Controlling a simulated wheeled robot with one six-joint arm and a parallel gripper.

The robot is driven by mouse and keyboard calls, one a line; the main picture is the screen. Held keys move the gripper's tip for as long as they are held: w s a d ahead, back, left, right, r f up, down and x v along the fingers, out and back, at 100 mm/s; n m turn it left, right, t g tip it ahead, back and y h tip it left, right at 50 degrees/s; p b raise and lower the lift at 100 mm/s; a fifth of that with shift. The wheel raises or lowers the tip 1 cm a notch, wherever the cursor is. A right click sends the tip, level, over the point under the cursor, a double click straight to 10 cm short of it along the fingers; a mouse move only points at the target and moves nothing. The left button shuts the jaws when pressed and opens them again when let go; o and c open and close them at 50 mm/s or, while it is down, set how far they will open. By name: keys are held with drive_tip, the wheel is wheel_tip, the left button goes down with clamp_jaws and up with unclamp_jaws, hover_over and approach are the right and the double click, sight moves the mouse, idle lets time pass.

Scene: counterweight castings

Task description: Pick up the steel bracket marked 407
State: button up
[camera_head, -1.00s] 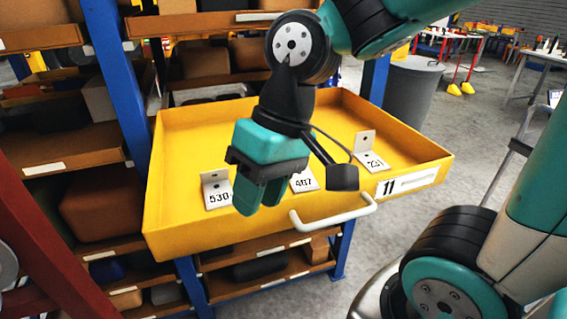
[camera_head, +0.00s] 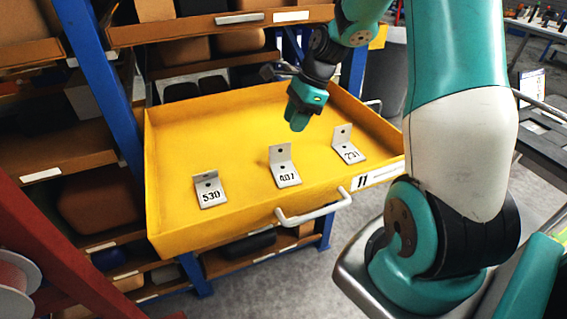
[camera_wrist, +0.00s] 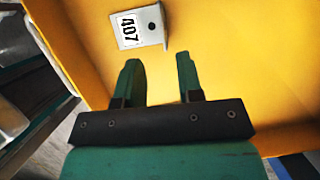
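The steel bracket marked 407 (camera_head: 284,169) is a small grey L-shaped piece standing in the yellow drawer (camera_head: 232,214), in the middle of three brackets. In the wrist view the bracket marked 407 (camera_wrist: 141,28) lies ahead of my fingertips, a little left of centre, with a gap between. My gripper (camera_head: 298,119) is above the drawer, behind and slightly right of that bracket in the head view. In the wrist view my gripper (camera_wrist: 159,60) has its two fingers apart with nothing between them.
A bracket marked 530 (camera_head: 208,191) stands to the left and one marked 231 (camera_head: 346,148) to the right. The drawer has a pale front handle (camera_head: 314,208) and a label 11 (camera_head: 376,176). Shelving with a blue post (camera_head: 98,80) stands at the left. The drawer's back left floor is clear.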

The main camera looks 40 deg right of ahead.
approach(278, 163)
drive_tip(key=shift+w+a+f+p, duration=0.2)
drive_tip(key=shift+a+f+p, duration=0.2)
drive_tip(key=shift+a, duration=0.35)
drive_tip(key=shift+w+p+x, duration=0.2)
drive_tip(key=shift+p+x, duration=0.85)
drive_tip(key=shift+x, duration=1.6)
drive_tip(key=shift+c, duration=0.5)
clamp_jaws()
